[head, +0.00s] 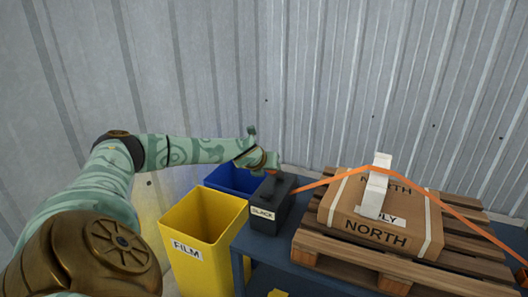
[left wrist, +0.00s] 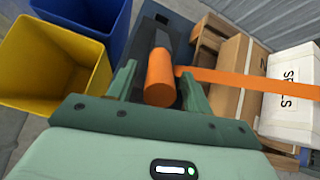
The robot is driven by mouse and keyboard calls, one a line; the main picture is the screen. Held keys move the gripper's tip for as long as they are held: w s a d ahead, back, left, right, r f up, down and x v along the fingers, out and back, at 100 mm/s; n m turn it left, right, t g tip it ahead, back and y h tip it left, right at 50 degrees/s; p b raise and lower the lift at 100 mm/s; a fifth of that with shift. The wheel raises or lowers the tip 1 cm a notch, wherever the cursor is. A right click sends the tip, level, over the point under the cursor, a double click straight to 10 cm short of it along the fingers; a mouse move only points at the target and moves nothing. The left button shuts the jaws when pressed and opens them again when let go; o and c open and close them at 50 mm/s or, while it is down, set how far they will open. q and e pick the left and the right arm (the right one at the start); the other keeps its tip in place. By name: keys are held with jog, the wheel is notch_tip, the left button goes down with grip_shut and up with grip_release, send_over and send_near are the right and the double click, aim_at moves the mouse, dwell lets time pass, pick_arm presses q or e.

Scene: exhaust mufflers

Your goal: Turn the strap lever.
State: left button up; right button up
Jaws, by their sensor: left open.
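The strap lever shows in the left wrist view as a thick orange cylinder (left wrist: 160,80) on a dark arm. It belongs to a black box (head: 272,200) at the left end of the blue table, with a white label that seems to read "SLACK". An orange strap (head: 320,180) runs right from the box. My left gripper (left wrist: 161,88) is open, with one finger on either side of the orange grip; I cannot tell whether they touch it. In the head view my left gripper (head: 272,172) is just above the box and hides most of the lever. My right gripper is not in view.
A carton (head: 405,228) marked "NORTH" lies on a wooden pallet (head: 340,270), with the strap over it and a white piece (head: 378,180) on top. A yellow "FILM" bin (head: 205,235) and a blue bin (head: 225,178) stand left of the table (head: 262,275). Corrugated walls rise behind.

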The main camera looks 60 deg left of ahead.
pick_arm(q)
jog(key=p+v, duration=0.4)
jog(key=v, duration=1.2)
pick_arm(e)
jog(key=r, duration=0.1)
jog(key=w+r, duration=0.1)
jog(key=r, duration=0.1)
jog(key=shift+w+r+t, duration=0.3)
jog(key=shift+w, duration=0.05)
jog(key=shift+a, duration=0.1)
